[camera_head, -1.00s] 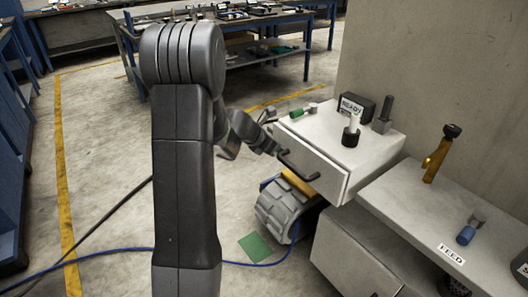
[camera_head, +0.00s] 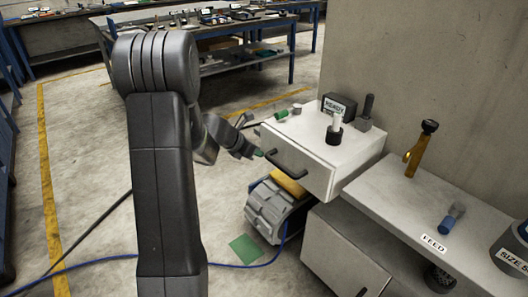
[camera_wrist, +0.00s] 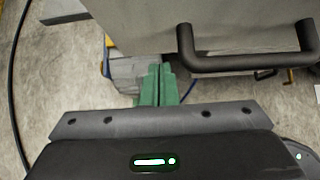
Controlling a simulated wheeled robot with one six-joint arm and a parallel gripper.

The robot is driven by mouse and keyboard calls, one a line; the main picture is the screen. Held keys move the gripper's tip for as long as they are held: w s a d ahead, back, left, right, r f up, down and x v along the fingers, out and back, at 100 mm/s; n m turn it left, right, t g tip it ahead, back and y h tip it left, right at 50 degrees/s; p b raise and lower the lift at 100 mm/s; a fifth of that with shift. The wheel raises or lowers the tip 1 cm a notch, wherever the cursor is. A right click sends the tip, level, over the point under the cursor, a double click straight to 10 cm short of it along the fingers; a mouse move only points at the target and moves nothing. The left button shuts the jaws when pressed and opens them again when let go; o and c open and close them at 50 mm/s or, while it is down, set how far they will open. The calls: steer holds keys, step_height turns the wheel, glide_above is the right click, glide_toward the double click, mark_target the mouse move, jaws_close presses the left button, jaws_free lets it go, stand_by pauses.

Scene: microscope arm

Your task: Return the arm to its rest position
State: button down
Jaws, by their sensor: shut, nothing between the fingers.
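My gripper (camera_head: 258,153) is in front of the white drawer box (camera_head: 308,176), close to its dark handle (camera_head: 283,170). In the wrist view my gripper's green fingers (camera_wrist: 158,86) are together with nothing between them. The dark handle (camera_wrist: 250,62) shows to the right of the fingers there, apart from them. My dark arm rises in the left middle of the head view and bends down toward the drawer box.
A READY block (camera_head: 337,105), a dark-based white peg (camera_head: 334,130) and a green-handled tool (camera_head: 287,112) are on the box. A FEED shelf (camera_head: 400,205) is at right. Blue cable (camera_head: 250,267) crosses the floor; open floor is left.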

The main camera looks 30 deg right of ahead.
steer(key=p+v, duration=0.2)
steer(key=v, duration=0.8)
steer(key=shift+a, duration=0.25)
steer(key=shift+f, duration=0.1)
steer(key=b, duration=0.2)
glide_toward(263, 148)
steer(key=s+d+f, duration=0.3)
steer(key=s+d, duration=0.1)
steer(key=shift+d+f, duration=0.25)
steer(key=shift+d, duration=0.05)
steer(key=shift+a, duration=0.15)
